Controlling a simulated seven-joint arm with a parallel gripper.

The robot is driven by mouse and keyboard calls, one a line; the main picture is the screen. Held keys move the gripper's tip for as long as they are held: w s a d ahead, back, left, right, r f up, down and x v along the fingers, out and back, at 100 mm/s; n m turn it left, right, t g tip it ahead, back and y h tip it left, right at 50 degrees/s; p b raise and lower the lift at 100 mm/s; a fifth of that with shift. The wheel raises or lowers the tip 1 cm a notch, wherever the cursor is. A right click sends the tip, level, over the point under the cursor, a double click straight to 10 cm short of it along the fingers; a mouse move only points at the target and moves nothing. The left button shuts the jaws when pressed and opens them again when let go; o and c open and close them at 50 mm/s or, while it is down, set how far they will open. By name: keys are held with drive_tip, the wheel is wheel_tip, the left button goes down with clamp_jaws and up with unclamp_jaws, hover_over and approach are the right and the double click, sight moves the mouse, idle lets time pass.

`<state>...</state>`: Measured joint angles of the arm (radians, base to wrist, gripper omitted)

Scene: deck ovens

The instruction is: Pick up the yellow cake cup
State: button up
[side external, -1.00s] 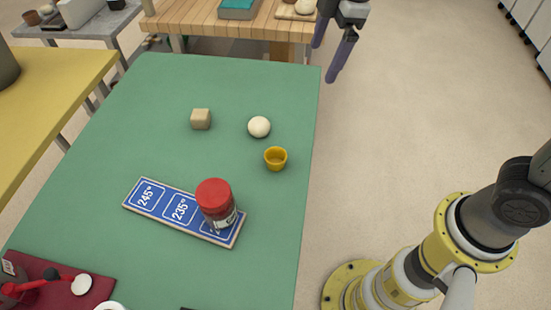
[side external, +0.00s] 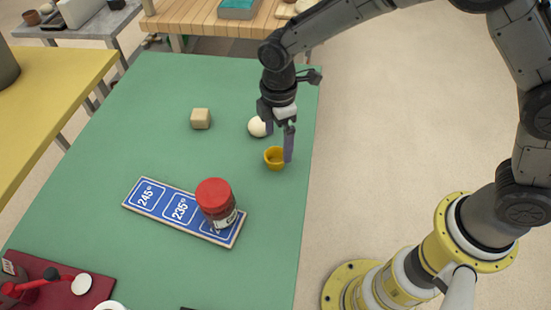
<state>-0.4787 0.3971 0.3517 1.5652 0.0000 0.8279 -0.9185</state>
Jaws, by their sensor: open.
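The small yellow cake cup (side external: 273,160) stands upright on the green table (side external: 110,150), near its right edge. I cannot tell whether either finger touches the cup.
A white ball (side external: 257,128) lies just behind the cup, partly hidden by my gripper. A beige cube (side external: 201,119) sits to the left. A red-lidded jar (side external: 215,198) stands on a blue temperature board (side external: 150,197) in front. The table's left middle is clear.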

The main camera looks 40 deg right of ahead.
sight(275, 155)
drive_tip(key=shift+a+f, duration=0.2)
drive_tip(key=shift+f, duration=1.2)
drive_tip(key=shift+a+f, duration=0.2)
drive_tip(key=shift+f, duration=1.2)
drive_tip(key=c, duration=1.4)
